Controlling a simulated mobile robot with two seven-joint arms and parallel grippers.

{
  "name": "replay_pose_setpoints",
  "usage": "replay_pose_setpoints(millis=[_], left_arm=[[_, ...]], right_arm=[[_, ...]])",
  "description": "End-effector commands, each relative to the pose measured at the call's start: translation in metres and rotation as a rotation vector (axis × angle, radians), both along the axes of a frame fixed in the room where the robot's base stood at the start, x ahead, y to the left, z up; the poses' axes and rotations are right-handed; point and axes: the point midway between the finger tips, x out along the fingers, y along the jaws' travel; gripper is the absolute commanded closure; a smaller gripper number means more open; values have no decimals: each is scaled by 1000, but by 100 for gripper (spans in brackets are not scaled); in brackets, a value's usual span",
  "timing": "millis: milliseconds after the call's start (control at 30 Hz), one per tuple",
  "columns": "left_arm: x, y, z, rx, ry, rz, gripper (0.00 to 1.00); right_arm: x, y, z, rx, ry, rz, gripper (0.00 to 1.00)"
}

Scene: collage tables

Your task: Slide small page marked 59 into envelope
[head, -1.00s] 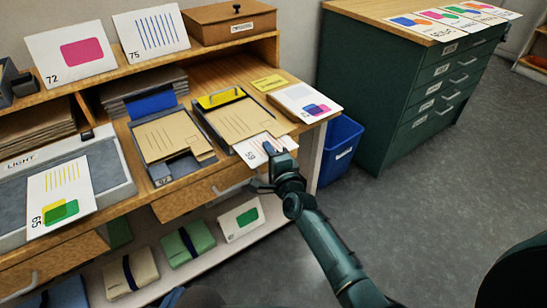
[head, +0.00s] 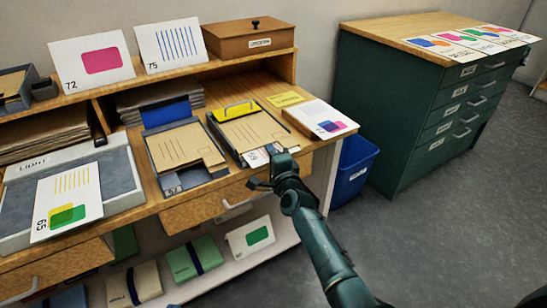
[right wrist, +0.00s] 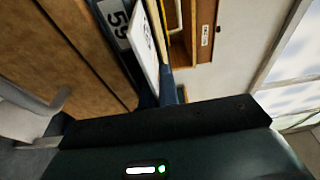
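The small white page marked 59 (head: 257,158) is mostly inside the tan envelope (head: 252,131), with a short numbered end sticking out toward me. My right gripper (head: 278,158) is at the page's outer end, at the tray's front right corner. In the right wrist view, the white page (right wrist: 143,45) runs down between dark fingertips, which appear shut on it. A label reading 59 (right wrist: 115,20) shows beside it on the tray front. My left gripper is not in view.
A similar tray with a tan envelope (head: 184,145) stands to the left. A white card stack (head: 318,117) lies to the right on the desk. A blue bin (head: 353,172) and green cabinet (head: 420,115) stand further right. The lower shelf holds several folders.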

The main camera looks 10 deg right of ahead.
Motion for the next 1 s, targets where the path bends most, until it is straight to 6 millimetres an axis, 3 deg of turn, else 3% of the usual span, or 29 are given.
replay_pose_setpoints(millis=[300,633,867,1000], left_arm=[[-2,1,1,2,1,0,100],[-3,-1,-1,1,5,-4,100],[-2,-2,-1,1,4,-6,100],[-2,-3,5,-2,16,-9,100]], right_arm=[[1,1,0,0,0,0,100],[1,0,0,0,0,0,73],[0,0,0,0,1,0,73],[-10,-2,1,-1,3,-1,73]])
